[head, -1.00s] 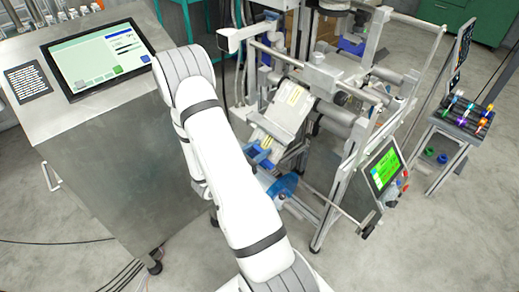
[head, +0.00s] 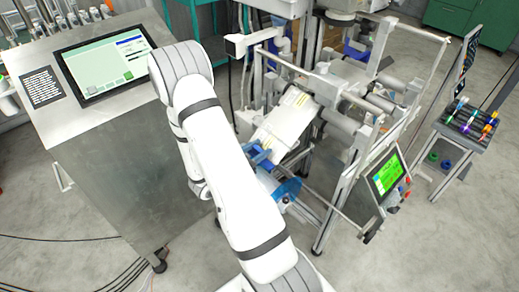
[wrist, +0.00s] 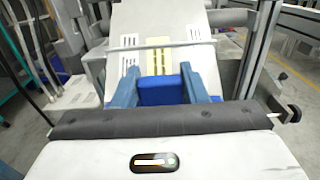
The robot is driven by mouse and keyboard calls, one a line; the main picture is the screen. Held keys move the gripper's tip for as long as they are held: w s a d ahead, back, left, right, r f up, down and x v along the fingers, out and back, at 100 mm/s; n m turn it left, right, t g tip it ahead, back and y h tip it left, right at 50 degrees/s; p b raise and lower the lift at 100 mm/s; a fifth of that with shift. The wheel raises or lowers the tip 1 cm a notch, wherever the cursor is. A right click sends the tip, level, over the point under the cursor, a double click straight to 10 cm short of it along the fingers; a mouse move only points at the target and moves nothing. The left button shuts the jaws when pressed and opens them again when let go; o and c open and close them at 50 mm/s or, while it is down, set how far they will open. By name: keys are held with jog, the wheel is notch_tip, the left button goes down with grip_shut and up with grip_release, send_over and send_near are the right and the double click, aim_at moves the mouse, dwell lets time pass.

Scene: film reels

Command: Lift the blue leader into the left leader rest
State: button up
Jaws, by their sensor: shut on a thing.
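My gripper (wrist: 160,90) has two blue-grey fingers in the wrist view and is shut on a bright blue piece, which I take for the blue leader (wrist: 165,92). I cannot tell whether the leader touches the plate. In the head view my gripper (head: 258,155) is small at the plate's lower edge, partly hidden by my arm. I cannot make out which part is the left leader rest.
The machine's frame and green screen (head: 385,174) stand right, a steel console (head: 120,150) left.

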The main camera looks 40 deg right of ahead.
jog(key=shift+s+a+r+p, duration=0.1)
jog(key=shift+a+r+p, duration=0.3)
jog(key=shift+r, duration=0.2)
jog(key=shift+w+a+r+p, duration=0.1)
jog(key=shift+a+r+p, duration=0.15)
jog(key=shift+r+p, duration=0.3)
jog(key=shift+s+a+r+p, duration=0.1)
jog(key=shift+a+r+p, duration=0.25)
jog(key=shift+r, duration=0.35)
jog(key=a+r+p, duration=0.5)
jog(key=r+p, duration=0.2)
jog(key=r, duration=0.3)
jog(key=shift+s+a+r+p, duration=0.25)
jog(key=shift+a+r+p, duration=0.05)
jog(key=shift+a+p, duration=0.05)
dwell(0.9)
dwell(0.3)
jog(key=a+r+p, duration=0.4)
jog(key=r+p, duration=0.1)
jog(key=r, duration=0.2)
jog(key=shift+s+r+p, duration=0.15)
jog(key=shift+r+p, duration=0.05)
jog(key=shift+p, duration=0.2)
dwell(0.9)
dwell(0.3)
